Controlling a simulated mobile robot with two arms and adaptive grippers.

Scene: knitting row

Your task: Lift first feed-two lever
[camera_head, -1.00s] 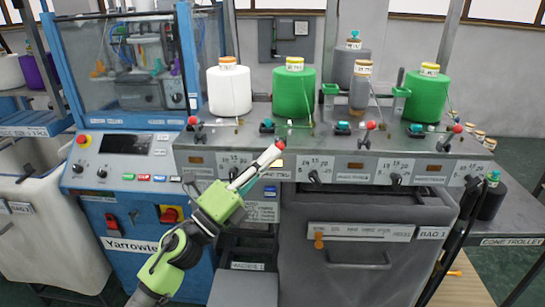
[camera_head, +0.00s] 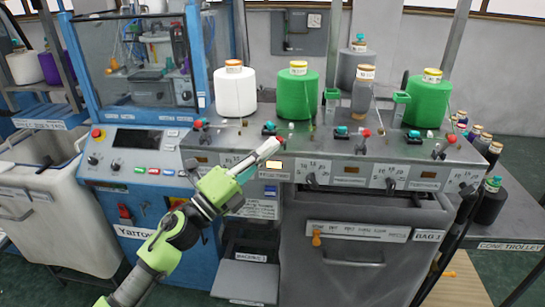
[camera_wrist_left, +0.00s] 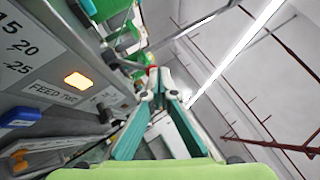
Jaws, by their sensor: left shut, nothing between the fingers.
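The machine's front panel (camera_head: 335,172) carries a row of levers with red knobs. My left gripper (camera_head: 269,150) is shut and empty, in front of the panel at the second lever position from the left. A small red spot shows at its fingertips in the head view; the lever's body is mostly hidden by the gripper there. In the left wrist view, the closed fingers (camera_wrist_left: 163,78) point towards a red knob (camera_wrist_left: 152,69), very near their tips. I cannot tell whether they touch. A FEED TWO label (camera_wrist_left: 52,92) lies beside a lit orange lamp (camera_wrist_left: 77,80). My right gripper is out of view.
A white cone (camera_head: 235,92) and a green cone (camera_head: 298,95) stand above the panel, with another green cone (camera_head: 426,100) farther right. Another red-knobbed lever (camera_head: 198,124) is to the left.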

